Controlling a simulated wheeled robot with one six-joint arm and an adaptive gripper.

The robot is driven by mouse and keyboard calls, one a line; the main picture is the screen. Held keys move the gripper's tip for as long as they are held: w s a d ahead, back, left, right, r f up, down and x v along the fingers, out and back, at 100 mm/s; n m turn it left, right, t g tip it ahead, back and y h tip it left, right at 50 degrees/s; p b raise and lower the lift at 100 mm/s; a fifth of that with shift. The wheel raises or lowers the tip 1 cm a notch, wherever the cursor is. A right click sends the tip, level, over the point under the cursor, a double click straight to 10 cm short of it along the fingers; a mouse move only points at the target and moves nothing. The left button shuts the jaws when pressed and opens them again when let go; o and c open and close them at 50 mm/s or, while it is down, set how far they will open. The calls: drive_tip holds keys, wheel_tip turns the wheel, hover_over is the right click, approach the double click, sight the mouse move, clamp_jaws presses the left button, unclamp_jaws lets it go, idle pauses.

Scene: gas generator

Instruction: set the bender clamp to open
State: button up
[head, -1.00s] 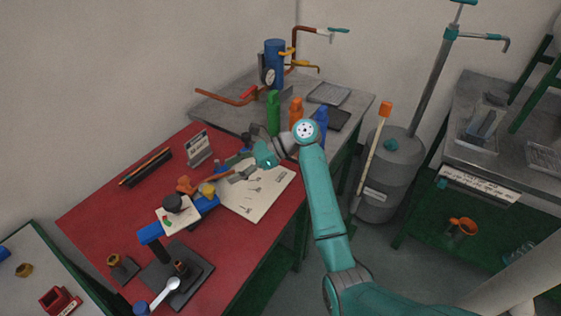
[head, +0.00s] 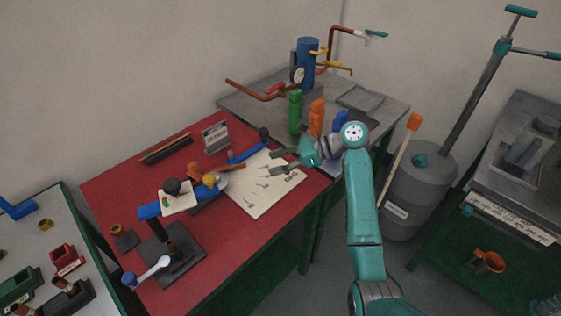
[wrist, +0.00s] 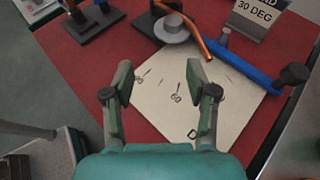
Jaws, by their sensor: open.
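The bender stands on the red tabletop (head: 120,215). It has a long blue bar (head: 205,190), an orange part (head: 194,172), a yellow knob (head: 209,180) and a grey disc (wrist: 172,28). A blue handle (head: 245,154) with a black knob (head: 264,134) reaches right; it also shows in the wrist view (wrist: 245,65). A copper-coloured pipe (wrist: 188,20) passes by the disc. I cannot tell which part is the clamp or how it is set. My gripper (head: 278,162) is open and empty over the white sheet (head: 262,196), apart from the bender on its right side.
A "30 DEG" sign (head: 216,137) stands behind the bender. A dark stand (head: 178,255) occupies the table's front. The sheet's front part is clear.

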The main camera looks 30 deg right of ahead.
drive_tip(key=shift+c, duration=0.2)
drive_tip(key=c, duration=0.8)
drive_tip(key=shift+a+f, duration=0.2)
drive_tip(key=shift+a, duration=0.15)
clamp_jaws()
drive_tip(key=m+t+h, duration=0.2)
drive_tip(key=t+h, duration=0.1)
drive_tip(key=t, duration=0.3)
approach(192, 169)
drive_tip(key=w+f, duration=0.4)
drive_tip(key=f, duration=0.1)
drive_tip(key=shift+d+f, duration=0.1)
drive_tip(key=shift+d, duration=0.1)
drive_tip(key=shift+w+a+r, duration=0.6)
drive_tip(key=shift+a+r, duration=0.05)
drive_tip(key=shift+a, duration=0.1)
drive_tip(key=shift+w+a+r, duration=0.35)
drive_tip(key=shift+w+a, duration=0.05)
drive_tip(key=shift+a, duration=0.05)
